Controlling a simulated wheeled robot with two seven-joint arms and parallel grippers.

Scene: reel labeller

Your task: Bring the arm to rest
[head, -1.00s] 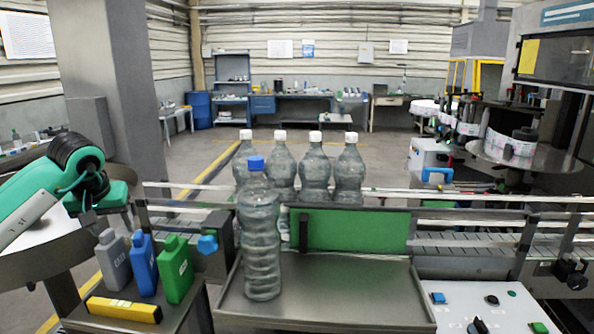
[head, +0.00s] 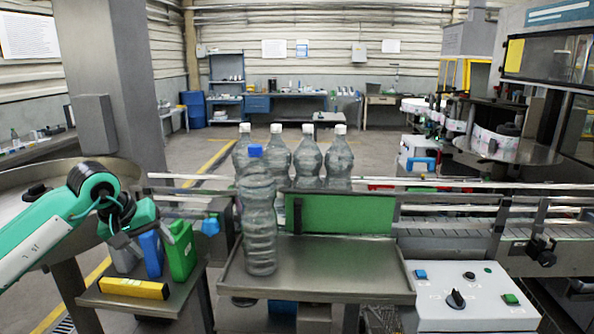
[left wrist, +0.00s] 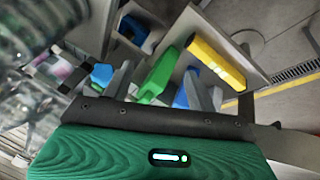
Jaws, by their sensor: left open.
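My left arm (head: 45,235), green and white with dark joints, comes in from the left in the head view. Its dark gripper (head: 130,238) is tilted downward in front of the small jugs on the side stand, partly covering the grey and blue ones. The gripper is open, and I see nothing held in it. Whether it touches a jug I cannot tell. In the left wrist view, the green jug (left wrist: 157,76) and a yellow box (left wrist: 215,62) show beyond the gripper's housing. My right gripper is not in view.
The side stand bears a grey jug (head: 124,259), a blue jug (head: 151,254), a green jug (head: 181,250) and the yellow box (head: 134,288). A blue-capped bottle (head: 260,225) stands at the metal tray (head: 330,270). Several white-capped bottles (head: 308,158) stand behind it.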

